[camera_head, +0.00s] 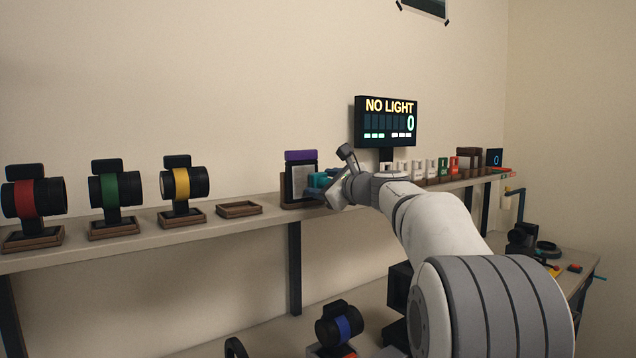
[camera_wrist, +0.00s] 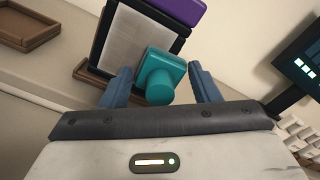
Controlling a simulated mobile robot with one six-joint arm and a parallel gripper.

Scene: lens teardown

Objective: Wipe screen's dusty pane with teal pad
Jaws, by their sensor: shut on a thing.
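The screen (camera_head: 300,158) stands upright in a wooden holder on the shelf, with a dark frame, a purple top bar and a pale grey pane. In the wrist view its pane (camera_wrist: 130,45) faces me and looks hazy grey. The teal pad (camera_wrist: 163,72), a block with a round knob, sits in front of the pane's lower right part. My gripper (camera_wrist: 158,90) has its blue fingers on both sides of the pad and is shut on it. The pad also shows in the head view (camera_head: 318,180), close to the pane. I cannot tell whether pad and pane touch.
An empty wooden tray (camera_head: 239,209) lies left of the screen, then lenses with yellow (camera_head: 182,184), green (camera_head: 116,190) and red (camera_head: 40,198) bands on stands. A display (camera_head: 387,121) reading "NO LIGHT" stands behind my arm. A blue-banded lens (camera_head: 340,325) is on the lower bench.

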